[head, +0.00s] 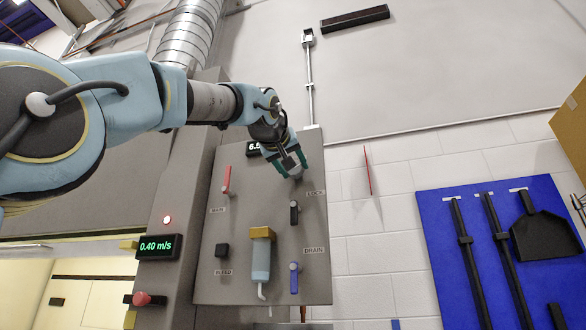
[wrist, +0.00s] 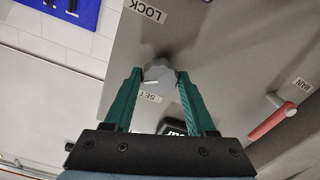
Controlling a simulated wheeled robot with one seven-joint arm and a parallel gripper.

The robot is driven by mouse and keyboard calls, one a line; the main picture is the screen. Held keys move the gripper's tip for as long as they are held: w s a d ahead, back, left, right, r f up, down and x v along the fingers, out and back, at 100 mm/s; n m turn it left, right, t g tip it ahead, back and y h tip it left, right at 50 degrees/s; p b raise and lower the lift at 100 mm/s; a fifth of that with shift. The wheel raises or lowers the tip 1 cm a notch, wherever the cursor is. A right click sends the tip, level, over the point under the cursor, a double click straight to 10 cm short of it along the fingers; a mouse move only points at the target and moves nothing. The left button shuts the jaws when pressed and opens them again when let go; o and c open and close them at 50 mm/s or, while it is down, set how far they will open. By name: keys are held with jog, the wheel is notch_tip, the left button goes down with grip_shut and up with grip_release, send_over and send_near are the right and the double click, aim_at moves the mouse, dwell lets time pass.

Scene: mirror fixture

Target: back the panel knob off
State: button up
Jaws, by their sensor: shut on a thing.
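The panel knob is a grey, faceted knob (wrist: 159,70) by the SET label in the wrist view. It has a small pale mark on its face. In the head view the knob (head: 296,172) shows partly between the fingertips near the top of the grey panel (head: 222,285). My gripper (head: 294,170) has its green fingers on either side of the knob and is shut on it. In the wrist view my gripper (wrist: 161,74) has its fingertips at the knob's left and right sides. The dark display (head: 253,148) beside the gripper is partly hidden by it.
The panel also bears a red MAIN lever (head: 227,180), a black LOCK lever (head: 294,212), a blue DRAIN lever (head: 294,278), a black BLEED knob (head: 222,250) and a filter bowl (head: 261,258). A blue tool board (head: 435,240) hangs at right. A display (head: 158,247) reads 0.40 m/s.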

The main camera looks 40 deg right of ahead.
jog(key=n, duration=0.4)
jog(key=shift+f+n+b, duration=0.15)
jog(key=shift+n+b, duration=0.15)
jog(key=n, duration=0.4)
jog(key=shift+n, duration=0.3)
jog(key=shift+d, duration=0.1)
jog(key=o, duration=1.4)
jog(key=shift+b, duration=0.3)
jog(key=b+v, duration=0.4)
jog(key=v, duration=0.7)
